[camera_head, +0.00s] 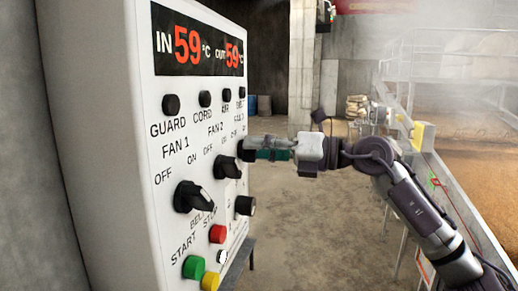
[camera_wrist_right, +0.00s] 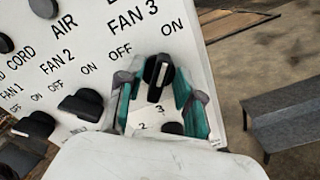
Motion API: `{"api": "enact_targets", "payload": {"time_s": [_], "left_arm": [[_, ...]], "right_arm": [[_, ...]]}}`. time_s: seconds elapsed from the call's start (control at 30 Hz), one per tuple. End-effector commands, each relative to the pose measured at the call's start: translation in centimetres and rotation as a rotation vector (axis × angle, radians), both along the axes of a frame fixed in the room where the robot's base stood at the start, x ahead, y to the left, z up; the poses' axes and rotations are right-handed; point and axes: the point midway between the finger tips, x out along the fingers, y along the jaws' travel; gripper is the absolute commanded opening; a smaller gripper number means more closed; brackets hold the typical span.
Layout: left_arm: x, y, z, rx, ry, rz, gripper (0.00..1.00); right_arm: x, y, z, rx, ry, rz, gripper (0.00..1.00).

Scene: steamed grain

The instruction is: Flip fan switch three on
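The fan 3 switch (camera_wrist_right: 158,78) is a black rotary knob with a white mark, below the FAN 3 label on the white control panel (camera_head: 110,170). In the right wrist view its handle stands nearly upright, between OFF at left and ON at right. My right gripper (camera_wrist_right: 158,98) has its teal fingers apart, one on each side of this knob; I cannot tell whether they touch it. In the head view my right gripper (camera_head: 262,150) reaches the panel from the right and hides the knob. My left gripper is not in view.
The fan 2 knob (camera_head: 228,167) and fan 1 knob (camera_head: 194,197) are to the left. A lower black knob (camera_head: 245,205), red button (camera_head: 217,234), green button (camera_head: 194,267) and yellow button (camera_head: 211,281) are below. A dark bench (camera_wrist_right: 290,115) stands beside the panel.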

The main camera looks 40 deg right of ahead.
Motion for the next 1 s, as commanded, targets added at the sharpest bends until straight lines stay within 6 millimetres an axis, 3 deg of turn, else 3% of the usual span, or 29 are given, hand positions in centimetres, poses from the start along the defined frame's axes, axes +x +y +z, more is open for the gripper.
{"api": "enact_targets", "payload": {"time_s": [0.47,1.0], "left_arm": [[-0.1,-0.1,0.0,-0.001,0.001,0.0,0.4],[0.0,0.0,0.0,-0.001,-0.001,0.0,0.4]], "right_arm": [[-0.6,-0.7,-0.1,0.0,0.0,-0.002,0.4],[-6.5,-5.7,0.0,0.002,-0.001,-0.001,0.4]]}}
